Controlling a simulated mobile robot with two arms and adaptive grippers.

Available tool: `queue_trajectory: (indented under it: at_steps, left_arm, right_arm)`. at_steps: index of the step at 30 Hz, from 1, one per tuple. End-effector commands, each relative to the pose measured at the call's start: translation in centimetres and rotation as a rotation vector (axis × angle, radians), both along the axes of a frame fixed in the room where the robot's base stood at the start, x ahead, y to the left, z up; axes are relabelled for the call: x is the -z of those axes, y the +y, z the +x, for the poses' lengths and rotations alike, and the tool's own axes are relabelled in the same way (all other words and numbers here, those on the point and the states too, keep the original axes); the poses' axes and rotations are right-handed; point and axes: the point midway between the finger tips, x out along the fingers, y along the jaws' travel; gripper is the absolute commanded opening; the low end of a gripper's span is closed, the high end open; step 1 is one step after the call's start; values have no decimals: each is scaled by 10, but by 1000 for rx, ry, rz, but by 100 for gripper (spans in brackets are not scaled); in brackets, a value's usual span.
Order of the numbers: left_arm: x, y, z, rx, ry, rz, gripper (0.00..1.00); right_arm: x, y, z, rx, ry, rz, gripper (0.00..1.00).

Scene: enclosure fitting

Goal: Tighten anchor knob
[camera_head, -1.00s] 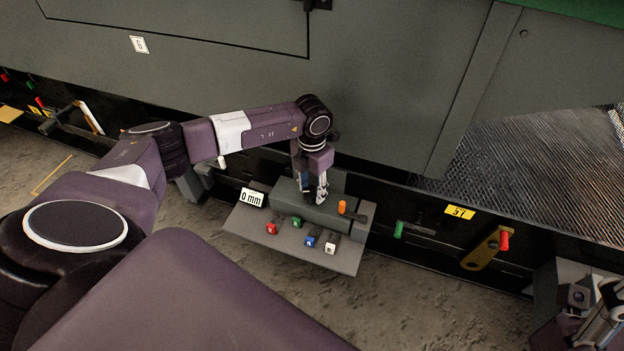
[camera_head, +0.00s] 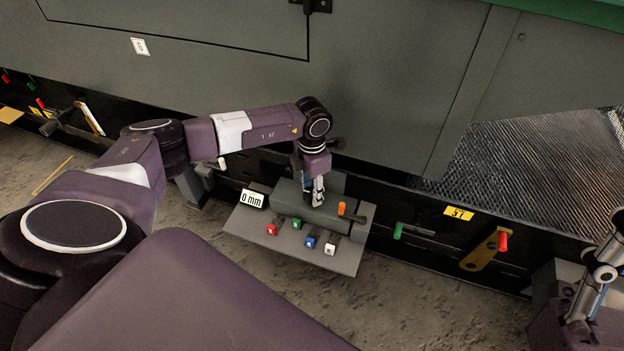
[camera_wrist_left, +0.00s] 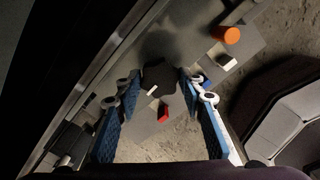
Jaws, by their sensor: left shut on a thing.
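In the left wrist view a dark, rounded knob (camera_wrist_left: 160,76) sits between the two blue-padded fingers of my left gripper (camera_wrist_left: 158,86). My left gripper (camera_head: 317,199) is shut on this knob, on the grey block (camera_head: 290,206) of the low fixture in the head view. There the fingers hide the knob, and how far it is turned cannot be told. A white sign (camera_head: 252,199) beside the block reads "0 mm". My right gripper (camera_head: 603,272) shows partly at the right edge, away from the fixture; its fingertips are not clear.
The fixture's shelf (camera_head: 345,262) carries small red (camera_head: 271,229), green (camera_head: 296,223), blue (camera_head: 310,242) and white (camera_head: 330,248) blocks. An orange piece (camera_head: 341,208) stands right of my left gripper. The large grey enclosure (camera_head: 390,110) rises behind. The floor in front is clear.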

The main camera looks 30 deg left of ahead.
Motion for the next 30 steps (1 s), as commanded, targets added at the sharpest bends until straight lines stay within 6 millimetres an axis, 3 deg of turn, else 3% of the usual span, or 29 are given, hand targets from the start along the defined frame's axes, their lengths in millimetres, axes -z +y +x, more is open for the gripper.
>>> queue_trajectory:
  at_steps: [4, 5, 9, 20, 30]
  left_arm:
    - [1, 0, -2, -1, 4, 1, 12]
    - [1, 0, -2, -1, 4, 1, 40]
    - [1, 0, -1, -1, 3, 1, 54]
    - [-6, 0, 1, -1, -1, 0, 54]
    - [-72, 0, 1, 0, -4, 0, 54]
  right_arm:
    - [0, 0, 0, 0, 0, 0, 54]
    - [0, 0, 0, 0, 0, 0, 54]
    - [0, 0, 0, 0, 0, 0, 54]
    - [1, 1, 0, -3, 4, 0, 54]
    - [1, 0, 0, -1, 1, 0, 54]
